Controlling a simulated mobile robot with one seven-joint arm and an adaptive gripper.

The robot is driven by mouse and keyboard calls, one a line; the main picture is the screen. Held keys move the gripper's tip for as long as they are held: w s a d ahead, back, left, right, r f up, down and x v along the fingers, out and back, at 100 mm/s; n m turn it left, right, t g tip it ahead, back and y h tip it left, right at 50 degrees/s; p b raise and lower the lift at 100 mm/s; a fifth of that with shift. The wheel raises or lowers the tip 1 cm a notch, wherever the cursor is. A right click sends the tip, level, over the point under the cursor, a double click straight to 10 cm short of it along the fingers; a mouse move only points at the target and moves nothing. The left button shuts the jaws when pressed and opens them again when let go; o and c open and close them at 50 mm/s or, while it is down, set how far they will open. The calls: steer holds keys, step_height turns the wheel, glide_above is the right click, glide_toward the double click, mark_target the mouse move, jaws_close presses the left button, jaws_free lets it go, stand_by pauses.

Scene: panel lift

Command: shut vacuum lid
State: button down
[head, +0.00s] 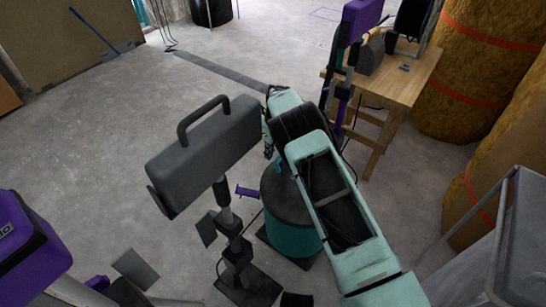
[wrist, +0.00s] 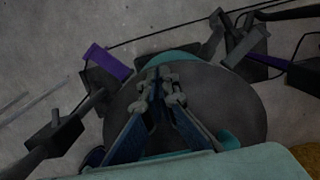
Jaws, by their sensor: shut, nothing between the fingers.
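The vacuum (head: 292,232) is a round canister with a teal lower body and a dark grey upper part, standing on the floor below my arm. Its dark round top (wrist: 225,100) fills the middle of the wrist view, with a teal edge (wrist: 178,55) showing at the far side. My arm hides part of the top in the head view, and I cannot tell how far the lid is open. My gripper (wrist: 165,82) is shut and empty, pointing down over the dark top. I cannot tell whether it touches. In the head view my gripper (head: 269,148) is partly hidden.
A dark grey work-light case (head: 205,150) on a stand is close left of the vacuum. A purple clamp-like piece (wrist: 106,62) and cables lie near it. A wooden table (head: 412,75) stands behind right, by straw-coloured bales (head: 470,75).

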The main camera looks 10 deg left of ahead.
steer(key=f+b, duration=0.1)
steer(key=f, duration=0.1)
steer(key=f+b, duration=0.1)
steer(key=b, duration=0.1)
steer(key=a+f+b, duration=0.1)
steer(key=f+b, duration=0.1)
steer(key=shift+w+f, duration=0.25)
steer(key=shift+f, duration=0.1)
steer(key=shift+s+f, duration=0.1)
steer(key=shift+f, duration=0.2)
